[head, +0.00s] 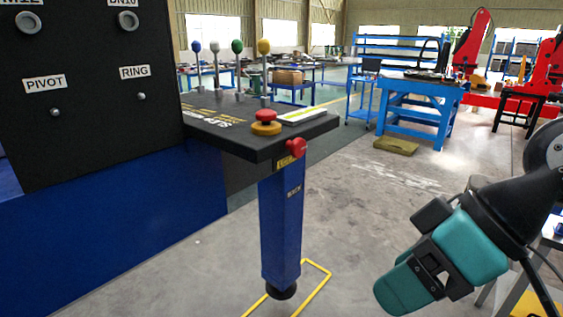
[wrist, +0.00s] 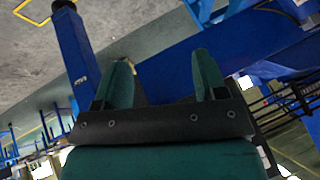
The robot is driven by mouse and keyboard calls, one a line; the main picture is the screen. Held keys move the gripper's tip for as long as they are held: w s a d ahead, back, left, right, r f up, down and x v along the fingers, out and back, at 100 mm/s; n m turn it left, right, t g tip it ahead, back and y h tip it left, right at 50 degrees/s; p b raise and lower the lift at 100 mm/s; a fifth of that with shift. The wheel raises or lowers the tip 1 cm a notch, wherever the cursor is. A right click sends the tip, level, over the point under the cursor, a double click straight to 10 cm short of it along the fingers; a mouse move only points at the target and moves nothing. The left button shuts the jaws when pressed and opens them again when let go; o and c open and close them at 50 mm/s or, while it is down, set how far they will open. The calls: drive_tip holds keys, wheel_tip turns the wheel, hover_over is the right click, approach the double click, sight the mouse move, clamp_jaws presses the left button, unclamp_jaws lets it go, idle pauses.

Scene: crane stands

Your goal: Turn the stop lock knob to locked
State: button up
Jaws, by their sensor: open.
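A black console top (head: 211,131) stands on a blue post (head: 281,225). A red knob (head: 296,147) sticks out from its front edge near the right corner, beside a small yellow label (head: 285,162) too small to read. A red mushroom button on a yellow collar (head: 265,127) sits on top, just behind. I cannot tell the knob's turn position. My teal gripper (head: 400,292) is at the lower right, well apart from the console and right of the post. In the wrist view its two fingers (wrist: 163,78) are spread with nothing between them; the red knob does not show there.
Several levers with coloured balls, such as the yellow one (head: 264,47), stand on the console. A dark panel (head: 90,90) with PIVOT and RING labels rises at the left. A blue workbench (head: 415,105) is behind. The floor between post and gripper is clear.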

drive_tip(key=w+a+n+t+y+b, duration=0.1)
drive_tip(key=w+n+t+y+b, duration=0.2)
drive_tip(key=w, duration=0.4)
drive_tip(key=m+t+y+b, duration=0.2)
drive_tip(key=t+y+b, duration=0.15)
drive_tip(key=t, duration=0.35)
approach(301, 149)
drive_tip(key=shift+y, duration=0.25)
drive_tip(key=p+x, duration=0.8)
drive_tip(key=p, duration=0.2)
drive_tip(key=shift+w+a, duration=0.25)
drive_tip(key=shift+w, duration=0.1)
drive_tip(key=shift+w+a+f, duration=0.1)
drive_tip(key=shift+w+a, duration=0.15)
drive_tip(key=shift+a, duration=0.1)
drive_tip(key=c, duration=0.9)
